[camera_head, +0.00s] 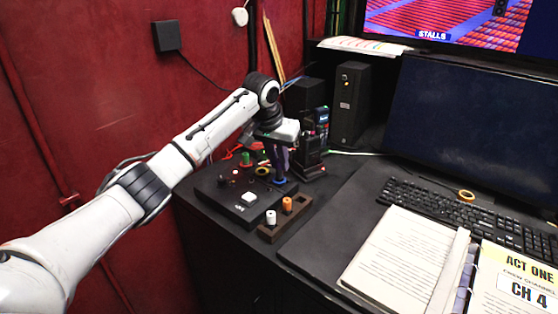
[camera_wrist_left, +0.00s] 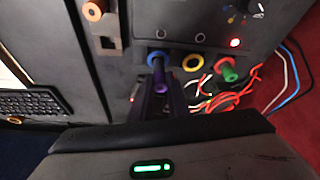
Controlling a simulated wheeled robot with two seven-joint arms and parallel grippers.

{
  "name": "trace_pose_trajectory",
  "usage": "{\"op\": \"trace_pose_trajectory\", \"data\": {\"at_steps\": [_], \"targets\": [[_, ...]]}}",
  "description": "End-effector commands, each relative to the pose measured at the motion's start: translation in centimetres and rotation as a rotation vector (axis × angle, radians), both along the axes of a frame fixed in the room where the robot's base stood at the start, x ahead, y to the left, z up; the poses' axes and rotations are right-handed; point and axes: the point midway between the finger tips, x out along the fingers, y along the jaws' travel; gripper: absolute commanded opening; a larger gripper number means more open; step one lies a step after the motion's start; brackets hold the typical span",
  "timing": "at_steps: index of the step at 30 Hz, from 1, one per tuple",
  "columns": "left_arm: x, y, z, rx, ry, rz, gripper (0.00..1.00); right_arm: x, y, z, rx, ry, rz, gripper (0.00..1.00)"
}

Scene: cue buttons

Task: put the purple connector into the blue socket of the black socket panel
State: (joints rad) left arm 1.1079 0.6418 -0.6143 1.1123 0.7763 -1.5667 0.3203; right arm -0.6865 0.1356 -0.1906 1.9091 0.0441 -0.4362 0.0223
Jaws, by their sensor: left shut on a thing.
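My left gripper (camera_head: 279,158) is over the far right part of the black socket panel (camera_head: 222,200). It is shut on the purple connector (camera_wrist_left: 160,76), which points down at the panel. The blue socket (camera_head: 280,181) is right below it; in the left wrist view the blue ring (camera_wrist_left: 157,56) shows at the connector's tip. I cannot tell whether the tip is inside the socket or just above it. The fingers hide part of the connector. My right gripper is not in view.
A green connector (camera_wrist_left: 228,71) stands beside an empty yellow socket (camera_wrist_left: 192,62), with red cables behind. A dark holder (camera_head: 270,235) carries a white connector (camera_head: 271,217) and an orange connector (camera_head: 287,204). Black boxes (camera_head: 349,103) stand behind. A keyboard (camera_head: 440,200) and open script (camera_head: 400,258) lie right.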

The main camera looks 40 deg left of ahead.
Motion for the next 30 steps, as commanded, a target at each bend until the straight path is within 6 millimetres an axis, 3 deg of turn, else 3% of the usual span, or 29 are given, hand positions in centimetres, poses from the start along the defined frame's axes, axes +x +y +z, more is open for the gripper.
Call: {"op": "trace_pose_trajectory", "data": {"at_steps": [30], "targets": [[0.03,0.00,-0.93,0.000,0.000,0.000,0.00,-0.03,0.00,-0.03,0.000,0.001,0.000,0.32]]}}
